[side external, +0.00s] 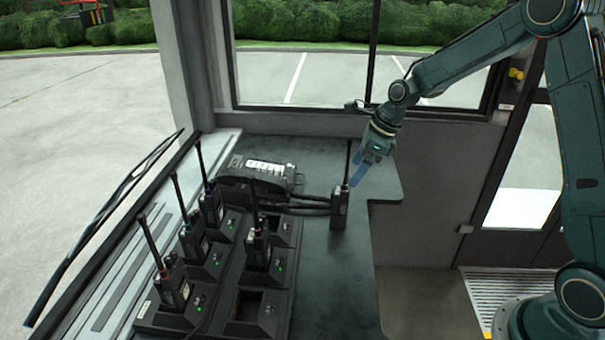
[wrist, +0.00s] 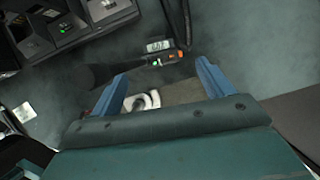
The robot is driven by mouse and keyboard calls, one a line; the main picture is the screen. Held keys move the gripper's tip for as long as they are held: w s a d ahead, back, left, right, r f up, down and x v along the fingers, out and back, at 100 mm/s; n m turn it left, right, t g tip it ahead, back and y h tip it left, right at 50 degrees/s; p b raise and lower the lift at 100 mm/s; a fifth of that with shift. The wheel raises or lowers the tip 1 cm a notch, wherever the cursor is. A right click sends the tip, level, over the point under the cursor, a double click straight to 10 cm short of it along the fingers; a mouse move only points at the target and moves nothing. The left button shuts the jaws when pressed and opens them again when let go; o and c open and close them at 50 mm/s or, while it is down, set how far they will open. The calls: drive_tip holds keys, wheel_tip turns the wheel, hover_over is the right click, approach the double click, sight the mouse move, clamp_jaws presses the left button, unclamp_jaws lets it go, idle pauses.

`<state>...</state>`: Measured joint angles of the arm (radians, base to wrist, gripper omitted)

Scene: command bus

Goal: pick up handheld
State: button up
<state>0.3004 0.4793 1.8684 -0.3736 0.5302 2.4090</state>
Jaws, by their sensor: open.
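A black handheld radio (side external: 340,208) with a tall antenna stands upright on the dark counter, apart from the chargers. My gripper (side external: 360,170) has blue fingers and is beside the radio's upper part, on its right, pointing down at it. In the wrist view my gripper (wrist: 161,72) is open, with a gap between its fingers. The radio's top (wrist: 168,60), with a green light and an orange part, shows just beyond the fingertips. I cannot tell whether a finger touches the radio.
Several more radios stand in a charger bank (side external: 225,255) at the left, with some empty slots. The counter (side external: 345,285) is clear in front and to the right. A window wall (side external: 300,122) stands behind.

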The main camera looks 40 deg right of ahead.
drive_tip(key=shift+x, duration=2.55)
drive_tip(key=c, duration=1.5)
drive_tip(key=shift+c, duration=0.2)
drive_tip(key=shift+r, duration=0.15)
wheel_tip(320, 180, up, 20)
